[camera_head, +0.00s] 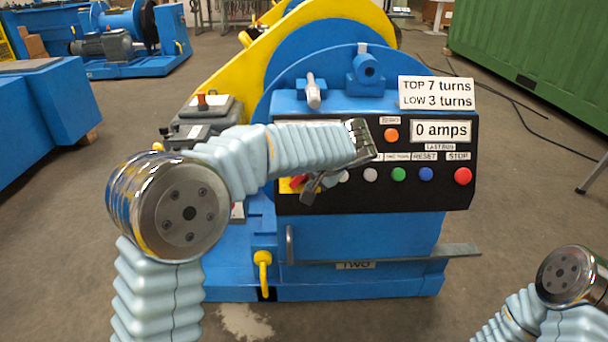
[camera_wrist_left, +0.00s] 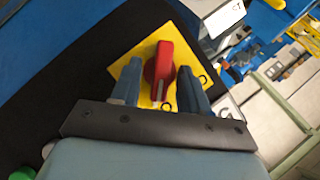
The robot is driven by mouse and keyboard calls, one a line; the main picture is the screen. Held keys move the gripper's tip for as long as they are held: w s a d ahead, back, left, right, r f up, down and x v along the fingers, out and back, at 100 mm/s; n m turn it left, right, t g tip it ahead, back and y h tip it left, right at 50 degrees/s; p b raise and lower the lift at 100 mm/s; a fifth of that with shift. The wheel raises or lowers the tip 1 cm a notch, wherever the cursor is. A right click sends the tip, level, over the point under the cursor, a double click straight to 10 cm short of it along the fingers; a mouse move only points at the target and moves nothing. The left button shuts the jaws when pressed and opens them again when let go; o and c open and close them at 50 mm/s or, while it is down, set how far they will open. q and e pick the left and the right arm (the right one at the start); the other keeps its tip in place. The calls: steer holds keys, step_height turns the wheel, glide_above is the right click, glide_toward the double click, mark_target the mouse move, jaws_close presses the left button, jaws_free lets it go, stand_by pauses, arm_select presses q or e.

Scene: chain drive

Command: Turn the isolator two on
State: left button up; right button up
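The isolator is a red rotary knob (camera_wrist_left: 160,68) on a yellow plate (camera_wrist_left: 128,72). In the head view the red knob (camera_head: 298,181) shows partly behind my left gripper, at the left end of the black control panel (camera_head: 430,197). The machine's front carries a "TWO" label (camera_head: 356,265). My left gripper (camera_head: 312,187) is at the knob. In the left wrist view its two fingers (camera_wrist_left: 160,78) stand apart, one on each side of the knob, with narrow gaps visible. My right gripper is out of view; only part of my right arm shows at lower right.
The panel has white, green (camera_head: 398,174), blue (camera_head: 426,174) and red (camera_head: 463,176) buttons, an orange lamp (camera_head: 391,135) and a "0 amps" display (camera_head: 441,131). A lever (camera_head: 312,92) stands above. A metal bar (camera_head: 400,255) juts out below.

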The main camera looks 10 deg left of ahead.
arm_select(q)
steer(key=v, duration=1.4)
steer(key=shift+w, duration=0.1)
